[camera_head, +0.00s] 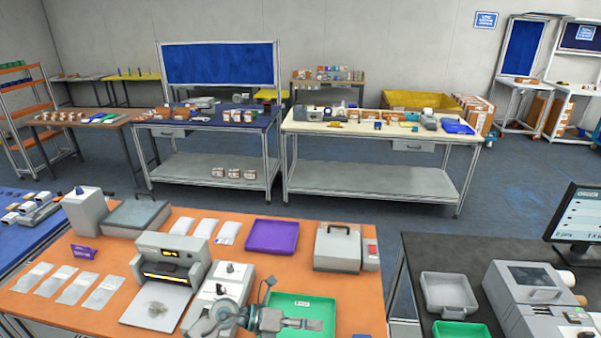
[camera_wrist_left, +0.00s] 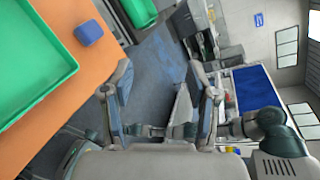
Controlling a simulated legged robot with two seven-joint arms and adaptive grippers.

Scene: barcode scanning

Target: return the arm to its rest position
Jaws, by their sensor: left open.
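My left gripper (camera_head: 318,324) is at the bottom of the head view, over the green tray (camera_head: 300,299) on the orange table (camera_head: 365,290). Its arm comes in from the left and hides part of the tray. In the left wrist view the left gripper (camera_wrist_left: 158,68) has its two fingers spread apart, with nothing between them. Beyond the fingers I see floor and distant furniture. The green tray (camera_wrist_left: 25,60) also shows at the left of that view, beside a small blue block (camera_wrist_left: 89,29). My right gripper is not in view.
A dark table (camera_head: 440,245) with a grey tray (camera_head: 448,292) is at the right, across a gap.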

